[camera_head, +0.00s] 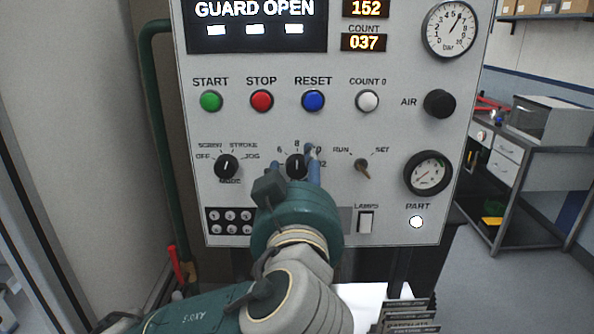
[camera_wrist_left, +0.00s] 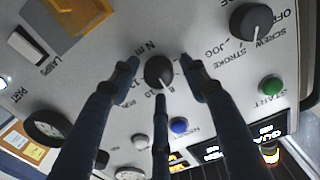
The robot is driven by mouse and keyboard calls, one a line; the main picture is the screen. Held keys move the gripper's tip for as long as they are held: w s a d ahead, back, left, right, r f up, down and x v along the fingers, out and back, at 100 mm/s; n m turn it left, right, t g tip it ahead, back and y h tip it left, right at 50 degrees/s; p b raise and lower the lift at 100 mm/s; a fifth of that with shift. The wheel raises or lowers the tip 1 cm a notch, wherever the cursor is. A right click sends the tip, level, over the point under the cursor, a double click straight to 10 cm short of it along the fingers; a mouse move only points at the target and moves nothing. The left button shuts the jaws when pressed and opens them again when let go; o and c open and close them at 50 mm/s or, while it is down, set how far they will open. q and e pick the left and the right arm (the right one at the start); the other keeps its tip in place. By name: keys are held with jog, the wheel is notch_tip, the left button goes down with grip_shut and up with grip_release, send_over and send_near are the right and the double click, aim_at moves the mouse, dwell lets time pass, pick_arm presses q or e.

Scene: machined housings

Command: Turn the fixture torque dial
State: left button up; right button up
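The torque dial (camera_head: 296,166) is a small black round knob with a white pointer line on the grey control panel. It has a scale around it, with 6 and 8 readable and the right-hand numbers partly covered. In the head view the pointer is near 8. In the left wrist view, which is upside down, the dial (camera_wrist_left: 158,72) shows between my fingertips. My left gripper (camera_head: 293,165) is in front of the panel, its blue fingers spread around the dial. In the left wrist view the fingers (camera_wrist_left: 160,72) are open with gaps to the dial. My right gripper is not in view.
A mode selector (camera_head: 227,167) is left of the dial, and a RUN/SET key switch (camera_head: 362,167) is right of it. START (camera_head: 211,101), STOP (camera_head: 262,101) and RESET (camera_head: 313,101) buttons sit above. A lamps switch (camera_head: 365,221) is lower right. A green pipe (camera_head: 160,130) runs along the panel's left side.

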pick_arm(q)
jog(key=c, duration=0.8)
jog(key=shift+r, duration=0.15)
